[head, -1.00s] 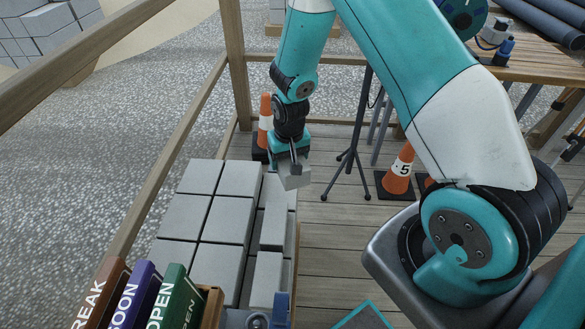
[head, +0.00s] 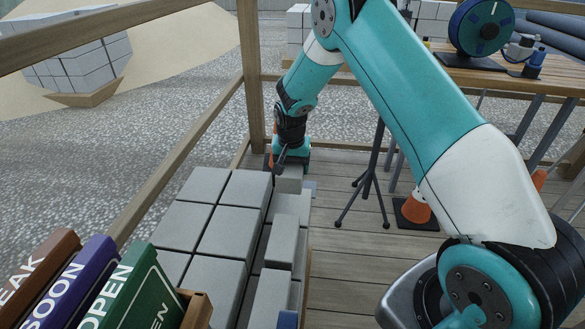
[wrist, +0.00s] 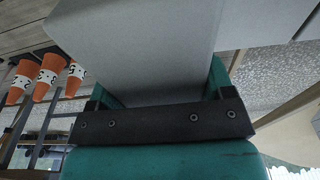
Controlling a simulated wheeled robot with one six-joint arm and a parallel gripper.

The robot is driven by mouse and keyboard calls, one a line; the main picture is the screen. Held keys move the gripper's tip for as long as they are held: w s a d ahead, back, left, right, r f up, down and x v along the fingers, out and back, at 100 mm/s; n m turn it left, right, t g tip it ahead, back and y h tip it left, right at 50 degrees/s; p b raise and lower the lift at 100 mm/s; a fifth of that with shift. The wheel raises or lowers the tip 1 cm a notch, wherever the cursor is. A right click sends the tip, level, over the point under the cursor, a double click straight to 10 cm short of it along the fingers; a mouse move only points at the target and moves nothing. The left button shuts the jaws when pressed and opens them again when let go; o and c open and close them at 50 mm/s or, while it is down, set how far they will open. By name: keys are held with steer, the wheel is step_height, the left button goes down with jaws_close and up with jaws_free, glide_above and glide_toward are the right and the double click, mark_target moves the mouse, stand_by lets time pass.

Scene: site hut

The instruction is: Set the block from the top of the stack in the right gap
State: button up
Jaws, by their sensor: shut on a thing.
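My gripper (head: 290,168) is shut on a grey block (head: 288,184). The held block is at the far end of the narrow right-hand row of the grey stack (head: 217,220), low beside the blocks there. I cannot tell whether it touches them or rests on anything. In the wrist view, the held block (wrist: 140,45) fills the upper middle, between the jaws of my gripper (wrist: 165,95). Nearer blocks in the right row (head: 282,240) stand at uneven heights. The right gap is not clearly visible; the held block and gripper cover the row's far end.
Three label books, the green one (head: 130,290) nearest the stack, stand at the lower left. A wooden rail (head: 170,160) runs along the left side. A black tripod (head: 368,185) and an orange cone (head: 416,208) stand on the deck to the right. Bare deck (head: 345,255) lies right of the stack.

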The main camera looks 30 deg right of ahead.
steer(key=shift+f+b, duration=2.9)
steer(key=shift+f, duration=0.55)
steer(key=shift+f+b, duration=0.95)
steer(key=shift+f, duration=1.15)
steer(key=o, duration=1.7)
steer(key=shift+s+f, duration=0.1)
steer(key=r+p, duration=0.1)
steer(key=r, duration=0.4)
steer(key=s+a+r+p, duration=0.1)
steer(key=r+p, duration=0.1)
steer(key=r, duration=0.4)
steer(key=r+p, duration=0.1)
steer(key=r, duration=0.5)
steer(key=shift+s+a+r, duration=0.15)
steer(key=shift+s+r, duration=0.1)
